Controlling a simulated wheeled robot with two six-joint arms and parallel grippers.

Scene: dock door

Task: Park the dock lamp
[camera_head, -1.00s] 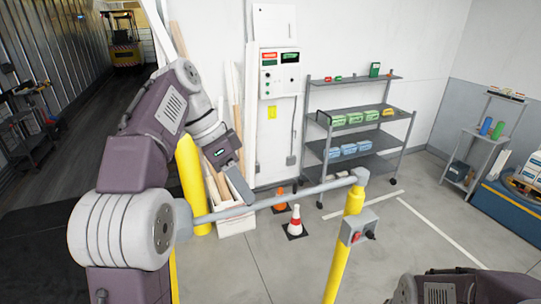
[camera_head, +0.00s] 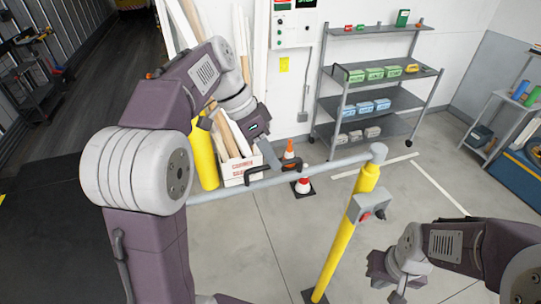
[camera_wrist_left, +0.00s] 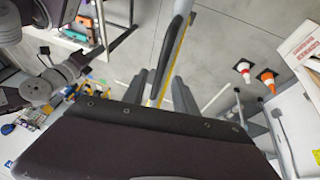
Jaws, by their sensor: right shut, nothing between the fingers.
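A grey tube (camera_head: 325,167), which I take to be the dock lamp's arm, runs from behind my left arm to the top of a yellow post (camera_head: 343,240). A black handle (camera_head: 256,174) sits on it; no lamp head is clearly visible. My left gripper (camera_head: 271,158) is just above the tube in the head view. In the left wrist view its fingers (camera_wrist_left: 161,92) are apart, with the grey tube (camera_wrist_left: 180,38) running between them in the picture; contact cannot be told. My right gripper (camera_head: 397,292) is shut and empty at the lower right, away from the tube.
A grey control box (camera_head: 367,207) is on the post. Two cones (camera_head: 303,186) stand behind the tube, near a carton (camera_head: 236,170) and a yellow bollard (camera_head: 204,160). A shelf rack (camera_head: 375,103) stands at the wall.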

